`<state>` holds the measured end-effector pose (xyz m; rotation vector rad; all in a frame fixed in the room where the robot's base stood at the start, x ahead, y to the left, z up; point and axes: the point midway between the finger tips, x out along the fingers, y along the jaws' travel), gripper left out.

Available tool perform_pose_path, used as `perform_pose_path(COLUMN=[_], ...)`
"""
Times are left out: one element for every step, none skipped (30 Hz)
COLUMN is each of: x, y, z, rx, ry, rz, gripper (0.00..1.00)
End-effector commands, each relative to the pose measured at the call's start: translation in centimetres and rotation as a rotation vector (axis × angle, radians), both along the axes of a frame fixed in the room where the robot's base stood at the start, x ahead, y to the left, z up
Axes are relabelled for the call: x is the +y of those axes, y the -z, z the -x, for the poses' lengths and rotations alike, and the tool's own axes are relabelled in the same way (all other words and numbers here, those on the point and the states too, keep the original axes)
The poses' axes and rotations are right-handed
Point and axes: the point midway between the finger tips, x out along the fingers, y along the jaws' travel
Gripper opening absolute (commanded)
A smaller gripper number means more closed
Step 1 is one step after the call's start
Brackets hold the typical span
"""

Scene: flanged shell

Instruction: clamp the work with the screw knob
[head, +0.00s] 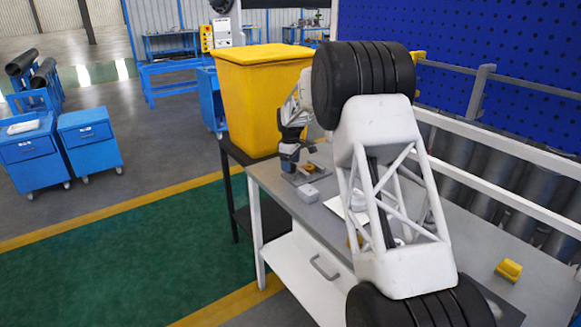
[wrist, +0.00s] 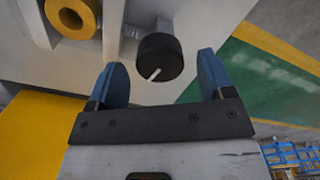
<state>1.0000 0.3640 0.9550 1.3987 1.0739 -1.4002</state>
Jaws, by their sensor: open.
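The dark screw knob (wrist: 158,57) with a white pointer line shows in the wrist view, on a light grey block-like fixture (wrist: 115,12). My gripper (wrist: 162,63) is open, with one blue finger on each side of the knob in the picture; I cannot tell whether either touches it. A yellow round piece with a hole (wrist: 73,15), probably the work, sits at the fixture's upper left. In the head view my gripper (head: 289,154) is low over the far left end of the table, by a small yellow piece (head: 309,167). The knob cannot be made out there.
A grey block (head: 308,194) stands on the table's left edge. A large yellow bin (head: 262,95) stands just beyond that end. A yellow piece (head: 509,269) lies on the right part of the grey table (head: 540,285). My arm hides the table's middle.

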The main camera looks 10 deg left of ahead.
Motion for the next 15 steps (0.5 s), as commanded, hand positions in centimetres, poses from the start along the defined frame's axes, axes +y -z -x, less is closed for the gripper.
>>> perform_pose_path(x=[0.0, 0.0, 0.0, 0.0, 0.0, 0.0, 0.0, 0.0, 0.0, 0.0, 0.0, 0.0, 0.0, 0.0, 0.0], y=[0.5, 0.7, 1.0, 1.2, 1.4, 1.5, 1.6, 1.7, 1.7, 1.7, 1.7, 1.7, 1.7, 1.7, 1.7], z=[0.0, 0.0, 0.0, 0.0, 0.0, 0.0, 0.0, 0.0, 0.0, 0.0, 0.0, 0.0, 0.0, 0.0, 0.0], rx=[0.001, 0.0, 0.0, 0.0, -0.001, -0.001, -0.001, -0.001, -0.001, -0.001, -0.001, -0.001, -0.001, -0.001, -0.001], ry=[0.0, 0.0, 0.0, 0.0, 0.0, 0.0, 0.0, 0.0, 0.0, 0.0, 0.0, 0.0, 0.0, 0.0, 0.0], rz=[0.0, 0.0, 0.0, 0.0, 0.0, 0.0, 0.0, -0.001, -0.001, -0.001, -0.001, -0.001, -0.001, -0.001, -0.001], gripper=[0.75, 0.75, 0.75, 0.75, 0.75, 0.75, 0.75, 0.75, 0.75, 0.75, 0.75, 0.75, 0.75, 0.75, 0.75])
